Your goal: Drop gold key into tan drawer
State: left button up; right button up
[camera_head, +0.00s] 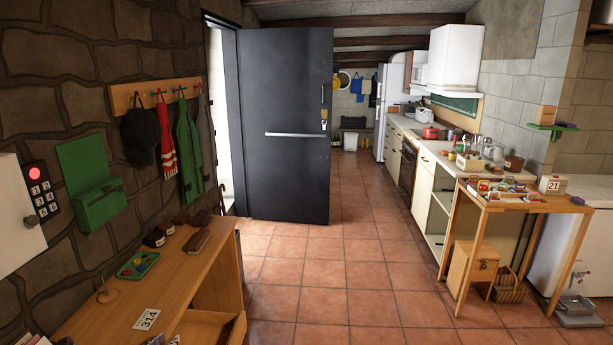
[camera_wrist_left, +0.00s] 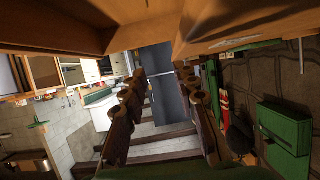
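The tan drawer (camera_head: 216,326) is pulled out under the front of the wooden desk at the lower left of the head view. Its inside is mostly cut off by the frame edge. Dark tips at the bottom edge, beside the drawer, look like my left gripper (camera_head: 165,340). The left wrist view is upside down and shows my left gripper (camera_wrist_left: 160,75) with its dark fingers apart and nothing seen between them. Tan wood (camera_wrist_left: 240,22) fills the top of that view, close to the fingers. I cannot make out the gold key. My right gripper is out of view.
The desk (camera_head: 120,305) holds a green tray (camera_head: 138,265) of coloured items, a 314 card (camera_head: 147,319), dark jars and a brown case. A dark door (camera_head: 285,125) stands open ahead. A cluttered table (camera_head: 530,205) is at right. The tiled floor between is clear.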

pick_arm(q)
jog(key=d+v, duration=0.1)
jog(key=v, duration=1.1)
jog(key=s+d+r+g+h, duration=0.1)
jog(key=s+d+g, duration=0.1)
jog(key=d, duration=0.5)
jog(key=s+d+r+g, duration=0.1)
jog(key=s+d+g, duration=0.1)
jog(key=d, duration=0.5)
jog(key=s+d+r+g+y, duration=0.1)
jog(key=s+d+g+y, duration=0.1)
jog(key=s+d, duration=0.5)
jog(key=s, duration=0.4)
jog(key=shift+d+r+n, duration=0.2)
jog(key=shift+d+n, duration=0.05)
jog(key=shift+n, duration=0.15)
jog(key=shift+s, duration=0.15)
